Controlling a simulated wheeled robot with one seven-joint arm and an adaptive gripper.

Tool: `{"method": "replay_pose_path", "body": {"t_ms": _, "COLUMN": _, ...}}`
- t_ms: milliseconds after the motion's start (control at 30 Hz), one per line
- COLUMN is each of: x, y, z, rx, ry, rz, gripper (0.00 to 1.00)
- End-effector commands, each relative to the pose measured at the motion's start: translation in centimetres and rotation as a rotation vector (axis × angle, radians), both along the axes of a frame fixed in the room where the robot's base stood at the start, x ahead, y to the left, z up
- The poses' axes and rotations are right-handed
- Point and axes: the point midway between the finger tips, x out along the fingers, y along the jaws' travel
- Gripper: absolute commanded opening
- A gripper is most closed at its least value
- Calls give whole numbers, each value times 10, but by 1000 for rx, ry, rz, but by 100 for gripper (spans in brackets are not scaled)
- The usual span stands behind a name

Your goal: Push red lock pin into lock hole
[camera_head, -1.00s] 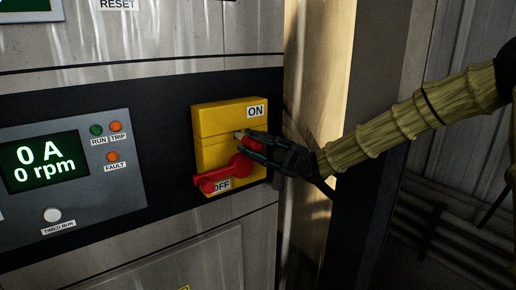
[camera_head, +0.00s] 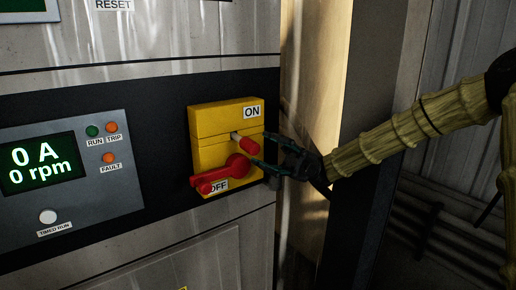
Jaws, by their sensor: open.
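The red lock pin (camera_head: 248,145) sticks out from the front of the yellow switch box (camera_head: 210,122), with a length of its grey shaft (camera_head: 236,137) showing between the red grip and the box. The lock hole's edge is hidden by the shaft, so I cannot tell how deep the pin sits. The red rotary handle (camera_head: 222,175) lies just below the pin, its end at the OFF label (camera_head: 217,186). My gripper (camera_head: 264,150) is open and empty just right of the pin, fingers pointing left, one above and one below the pin's level.
A control panel (camera_head: 66,174) left of the box shows 0 A and 0 rpm. The ON label (camera_head: 252,111) is at the box's upper right. A dark post (camera_head: 376,130) stands close behind my wrist.

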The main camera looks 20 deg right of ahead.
Motion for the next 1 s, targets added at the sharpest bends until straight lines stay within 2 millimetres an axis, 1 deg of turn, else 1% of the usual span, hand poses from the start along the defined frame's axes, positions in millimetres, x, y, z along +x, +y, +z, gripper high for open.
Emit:
{"method": "replay_pose_path", "body": {"t_ms": 33, "x": 4, "y": -8, "z": -6, "rx": 1, "ry": 1, "rz": -3, "gripper": 49}}
{"method": "replay_pose_path", "body": {"t_ms": 200, "x": 11, "y": -31, "z": -19, "rx": 1, "ry": -1, "rz": -2, "gripper": 49}}
{"method": "replay_pose_path", "body": {"t_ms": 400, "x": 17, "y": -48, "z": -29, "rx": -1, "ry": -1, "rz": -1, "gripper": 49}}
{"method": "replay_pose_path", "body": {"t_ms": 600, "x": 19, "y": -53, "z": -32, "rx": 0, "ry": -1, "rz": 0, "gripper": 49}}
{"method": "replay_pose_path", "body": {"t_ms": 1000, "x": 19, "y": -52, "z": -32, "rx": 0, "ry": -1, "rz": 0, "gripper": 49}}
